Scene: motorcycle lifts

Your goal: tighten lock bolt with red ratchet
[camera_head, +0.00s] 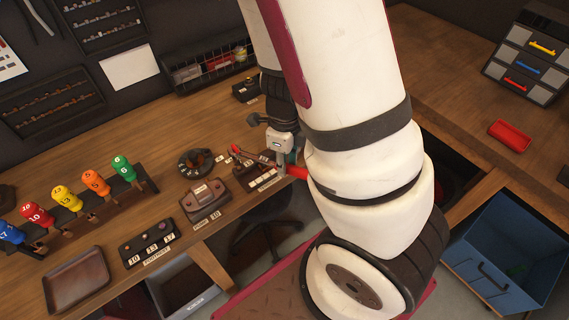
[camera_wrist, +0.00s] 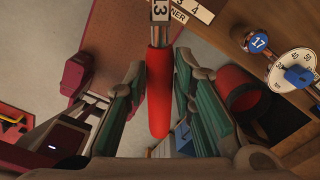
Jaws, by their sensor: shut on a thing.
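In the wrist view a red ratchet handle (camera_wrist: 158,95) runs between the green pads of my gripper (camera_wrist: 160,80), which is shut on it. A grey shank marked 13 shows at its upper end. In the head view the red handle (camera_head: 297,172) sticks out from behind my arm at the bench's front edge, and my gripper (camera_head: 291,157) is mostly hidden. A dark block (camera_head: 262,182) with a white label lies beside it. Whether the tool's head touches a bolt is hidden, and I cannot tell which part is the lock bolt.
Numbered coloured handles (camera_head: 94,183) stand in a rack at left. A brown block (camera_head: 205,200), a numbered board (camera_head: 152,243), a round dial (camera_head: 195,162) and an empty tray (camera_head: 76,279) share the bench. A blue bin (camera_head: 507,245) stands lower right. The bench's right part is mostly clear.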

